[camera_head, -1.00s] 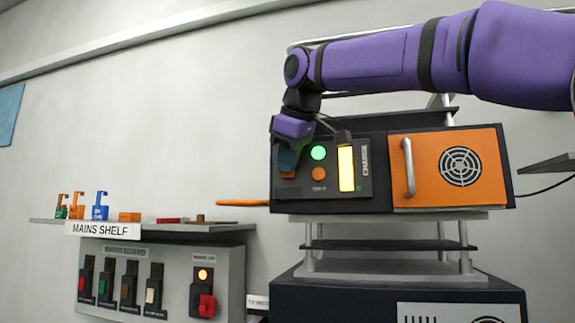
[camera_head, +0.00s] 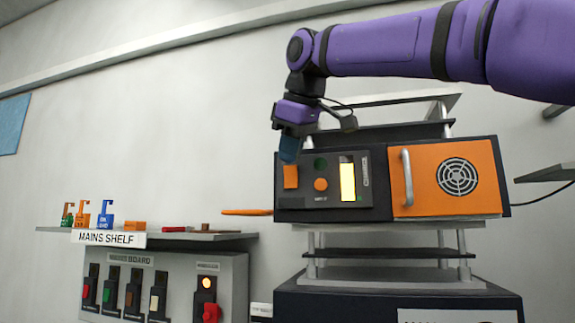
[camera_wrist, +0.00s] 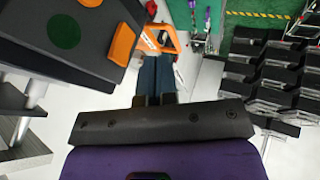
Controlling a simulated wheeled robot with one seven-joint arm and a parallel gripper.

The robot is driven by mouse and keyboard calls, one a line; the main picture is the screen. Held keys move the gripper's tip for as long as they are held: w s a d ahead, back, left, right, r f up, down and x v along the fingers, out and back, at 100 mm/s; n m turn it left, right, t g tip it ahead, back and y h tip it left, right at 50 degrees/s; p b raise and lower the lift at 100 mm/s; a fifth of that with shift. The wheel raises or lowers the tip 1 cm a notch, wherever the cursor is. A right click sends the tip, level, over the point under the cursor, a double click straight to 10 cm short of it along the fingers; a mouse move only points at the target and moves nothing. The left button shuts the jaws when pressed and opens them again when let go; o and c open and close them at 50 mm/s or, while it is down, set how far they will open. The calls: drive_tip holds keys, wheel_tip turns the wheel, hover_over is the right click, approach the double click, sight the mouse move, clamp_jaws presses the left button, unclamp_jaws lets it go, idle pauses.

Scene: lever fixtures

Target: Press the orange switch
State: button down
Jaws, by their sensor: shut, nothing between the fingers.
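The orange switch (camera_head: 290,176) is a square orange piece at the left end of the dark control panel on the machine. It also shows in the wrist view (camera_wrist: 122,44), near the panel's edge. My gripper (camera_head: 290,152) is shut and empty, its blue fingers pointing down just above the switch. In the wrist view the shut fingers (camera_wrist: 156,74) are to the right of the switch, with a visible gap between them. A round orange button (camera_head: 321,184) and a dark green lamp (camera_head: 320,164) sit to the right of the switch.
A lit yellow display (camera_head: 347,181) and an orange door with a handle (camera_head: 407,177) are on the machine's right. A shelf (camera_head: 190,237) with small items and a switch board (camera_head: 165,260) are at the left. The wall space above the shelf is clear.

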drive_tip(key=s+a+v, duration=0.1)
drive_tip(key=v, duration=0.5)
drive_tip(key=shift+d, duration=0.3)
drive_tip(key=shift+s+d, duration=0.1)
drive_tip(key=shift+s, duration=0.05)
drive_tip(key=s+d+f+m+h, duration=0.1)
drive_tip(key=s+d+f+m, duration=0.2)
drive_tip(key=d+f, duration=0.55)
drive_tip(key=s+d+f+m+h, duration=0.1)
drive_tip(key=s+d+f+m, duration=0.3)
drive_tip(key=d+f, duration=0.45)
drive_tip(key=s+d+f+m, duration=0.2)
drive_tip(key=s+f, duration=0.2)
drive_tip(key=f, duration=0.4)
drive_tip(key=s+d+f+m+g, duration=0.1)
drive_tip(key=s+d+f+m, duration=0.1)
drive_tip(key=f, duration=0.6)
drive_tip(key=s+d+f+m, duration=0.1)
drive_tip(key=s+d+f, duration=0.2)
drive_tip(key=s+f, duration=0.3)
wheel_tip(320, 180, down, 3)
drive_tip(key=shift+d+m, duration=0.35)
drive_tip(key=shift+m, duration=0.05)
